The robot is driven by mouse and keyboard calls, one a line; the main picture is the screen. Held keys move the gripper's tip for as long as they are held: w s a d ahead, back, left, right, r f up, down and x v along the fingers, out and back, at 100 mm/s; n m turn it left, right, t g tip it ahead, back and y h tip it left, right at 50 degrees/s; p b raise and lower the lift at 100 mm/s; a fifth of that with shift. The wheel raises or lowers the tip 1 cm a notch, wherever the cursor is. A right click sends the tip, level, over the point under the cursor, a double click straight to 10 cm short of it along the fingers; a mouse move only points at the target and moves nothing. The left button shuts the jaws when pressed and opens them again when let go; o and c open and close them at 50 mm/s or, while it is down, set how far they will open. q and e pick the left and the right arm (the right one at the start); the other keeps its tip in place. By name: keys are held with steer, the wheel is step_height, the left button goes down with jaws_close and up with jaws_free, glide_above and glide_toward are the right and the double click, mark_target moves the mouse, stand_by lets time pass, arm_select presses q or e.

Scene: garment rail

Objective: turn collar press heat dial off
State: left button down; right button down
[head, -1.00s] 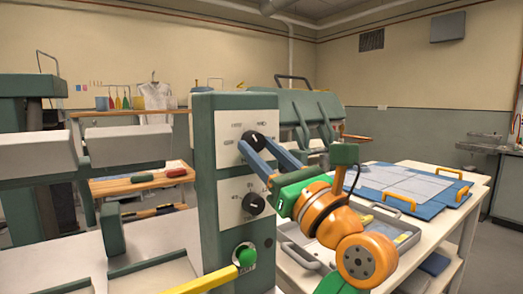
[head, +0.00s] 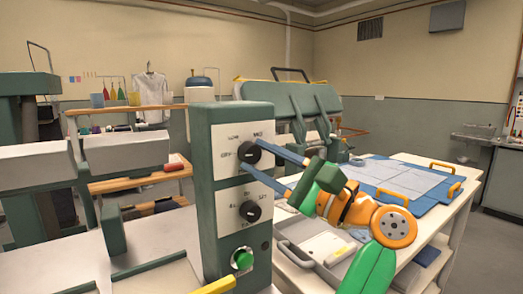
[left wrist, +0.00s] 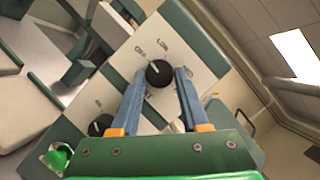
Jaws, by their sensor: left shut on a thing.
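The collar press's upright green control post (head: 202,190) carries a white panel with two black dials, one above the other. The upper dial (head: 248,153) has printed labels around it. My left gripper (head: 254,158) has its blue fingers closed around this upper dial. In the left wrist view the same dial (left wrist: 159,74) sits between the two fingertips, its white mark pointing up-left toward the printed labels, which are too small to read surely. The lower dial (head: 250,211) is free, and a green button (head: 242,259) sits below it. My right gripper is not in view.
A yellow bar (head: 215,287) crosses the near foreground below the button. To the right, a white table holds a grey tray (head: 300,255) and a blue mat (head: 380,176) with orange handles. White padded press parts (head: 125,150) stand to the left.

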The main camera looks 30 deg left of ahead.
arm_select(q)
steer(key=shift+r+n+g+h+p, duration=0.15)
steer(key=shift+n+g+h+p, duration=0.3)
steer(key=shift+n, duration=0.45)
steer(key=shift+c, duration=2)
jaws_free()
steer(key=shift+w, duration=0.1)
